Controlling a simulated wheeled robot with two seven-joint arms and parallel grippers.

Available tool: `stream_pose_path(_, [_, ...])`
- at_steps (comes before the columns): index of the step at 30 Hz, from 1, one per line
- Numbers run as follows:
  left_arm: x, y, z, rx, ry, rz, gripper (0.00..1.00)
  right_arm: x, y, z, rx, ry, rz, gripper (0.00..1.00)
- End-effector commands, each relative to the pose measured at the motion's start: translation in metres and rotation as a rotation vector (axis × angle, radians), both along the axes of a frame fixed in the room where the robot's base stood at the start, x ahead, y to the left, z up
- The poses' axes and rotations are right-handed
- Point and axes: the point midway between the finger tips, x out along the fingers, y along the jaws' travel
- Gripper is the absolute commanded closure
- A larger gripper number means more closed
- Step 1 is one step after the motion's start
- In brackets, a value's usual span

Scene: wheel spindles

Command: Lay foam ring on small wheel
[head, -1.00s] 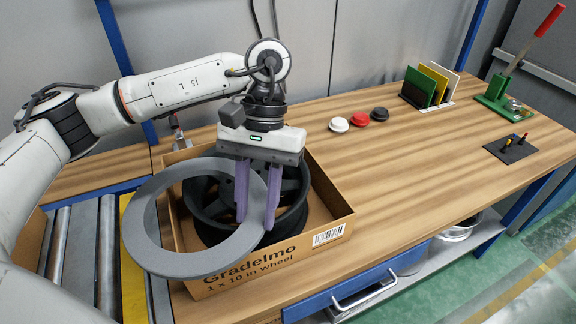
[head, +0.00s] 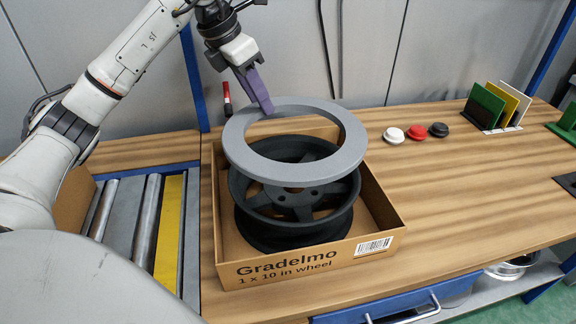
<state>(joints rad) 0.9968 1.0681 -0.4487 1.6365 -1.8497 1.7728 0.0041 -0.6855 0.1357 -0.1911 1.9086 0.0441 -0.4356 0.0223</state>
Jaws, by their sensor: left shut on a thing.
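The grey foam ring (head: 343,162) is held roughly level above the black wheel (head: 296,232). It overlaps the wheel's top in the head view, and I cannot tell whether it touches the rim. The wheel lies flat in an open cardboard box (head: 385,222) printed "Gradelmo 1 x 10 in wheel". My left gripper (head: 266,108), with purple fingers, is shut on the ring's far left edge. My right gripper is not in view.
White, red and black round pieces (head: 417,132) lie on the wooden table (head: 450,190). A rack of coloured panels (head: 495,106) stands at the back right. A roller conveyor (head: 145,220) is at the left. The table right of the box is clear.

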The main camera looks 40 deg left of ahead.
Motion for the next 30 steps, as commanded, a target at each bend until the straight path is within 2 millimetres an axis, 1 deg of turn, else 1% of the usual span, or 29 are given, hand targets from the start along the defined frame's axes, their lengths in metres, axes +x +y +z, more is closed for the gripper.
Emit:
stream_pose_path(3, [-0.001, 0.002, -0.024, 0.000, 0.008, 0.015, 0.92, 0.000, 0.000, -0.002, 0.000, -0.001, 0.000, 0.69])
stream_pose_path(6, [-0.001, 0.001, -0.041, 0.000, 0.006, 0.013, 0.92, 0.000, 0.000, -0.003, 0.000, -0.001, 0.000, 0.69])
stream_pose_path(11, [0.000, 0.001, -0.055, -0.001, 0.003, 0.012, 0.92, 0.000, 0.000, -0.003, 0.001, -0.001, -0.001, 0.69])
stream_pose_path(18, [-0.001, 0.001, -0.089, 0.000, 0.006, 0.010, 0.92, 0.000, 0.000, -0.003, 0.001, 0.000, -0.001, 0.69])
stream_pose_path(21, [-0.001, 0.001, -0.095, 0.000, 0.002, 0.009, 0.91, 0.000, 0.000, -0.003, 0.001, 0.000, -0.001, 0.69])
stream_pose_path(27, [-0.001, 0.000, -0.096, 0.000, 0.004, 0.009, 0.92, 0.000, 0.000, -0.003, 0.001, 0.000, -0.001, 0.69])
stream_pose_path(28, [-0.001, 0.000, -0.097, 0.000, 0.005, 0.009, 0.65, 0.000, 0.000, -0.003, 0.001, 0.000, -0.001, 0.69])
stream_pose_path(30, [-0.001, 0.000, -0.097, 0.000, 0.005, 0.009, 0.53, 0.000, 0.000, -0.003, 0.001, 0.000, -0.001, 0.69])
